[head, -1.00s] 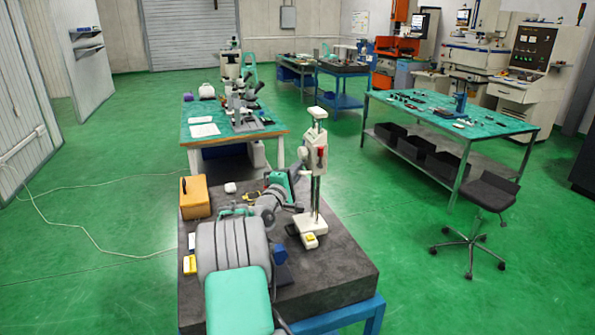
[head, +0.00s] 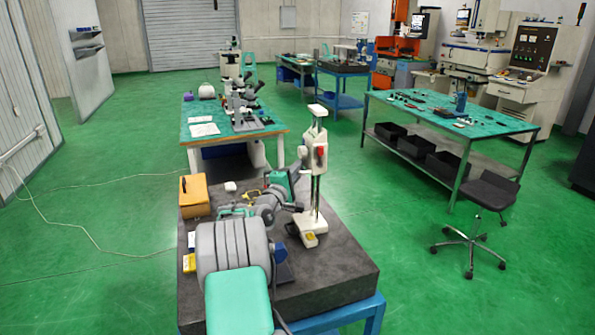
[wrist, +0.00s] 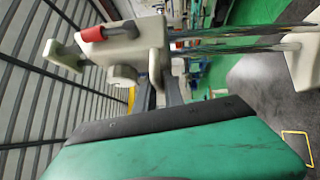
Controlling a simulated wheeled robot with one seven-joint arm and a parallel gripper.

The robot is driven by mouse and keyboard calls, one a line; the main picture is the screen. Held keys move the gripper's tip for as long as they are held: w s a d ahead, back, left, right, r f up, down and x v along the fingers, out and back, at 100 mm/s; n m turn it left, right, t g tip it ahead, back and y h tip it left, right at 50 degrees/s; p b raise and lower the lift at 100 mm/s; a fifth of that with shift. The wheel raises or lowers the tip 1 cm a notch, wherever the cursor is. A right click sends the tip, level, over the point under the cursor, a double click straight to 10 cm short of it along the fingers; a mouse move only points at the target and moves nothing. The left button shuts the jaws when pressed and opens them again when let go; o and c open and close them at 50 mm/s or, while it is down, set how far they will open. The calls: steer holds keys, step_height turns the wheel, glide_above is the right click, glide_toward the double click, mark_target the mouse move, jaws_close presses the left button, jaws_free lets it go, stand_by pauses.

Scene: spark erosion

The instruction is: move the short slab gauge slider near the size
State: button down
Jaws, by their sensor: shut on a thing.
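The slab gauge (head: 309,228) stands upright on the dark slab, with a white base, twin steel columns and a white top cap. Its white slider (head: 317,153), with a red part, sits high on the columns. In the wrist view the gauge lies sideways, with the slider (wrist: 112,48), its red lever and round knob at upper left, and the base at right. My gripper (head: 302,175) is at the slider's left side, shut on it. In the wrist view the green body of my gripper hides most of the fingers and their contact. No size reading is legible.
The dark slab (head: 340,270) has free room at front right. An orange box (head: 194,195) stands at its left. A chair (head: 486,192) is to the right, and a green-topped bench (head: 455,120) stands behind it.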

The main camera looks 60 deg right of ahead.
step_height(320, 180, down, 7)
steer(key=b, duration=0.5)
steer(key=shift+r, duration=0.15)
steer(key=c, duration=1.5)
jaws_free()
steer(key=a, duration=0.2)
steer(key=a+b, duration=0.1)
steer(key=a, duration=0.2)
steer(key=a+f+b, duration=0.1)
steer(key=a, duration=0.2)
steer(key=shift+d+r, duration=0.1)
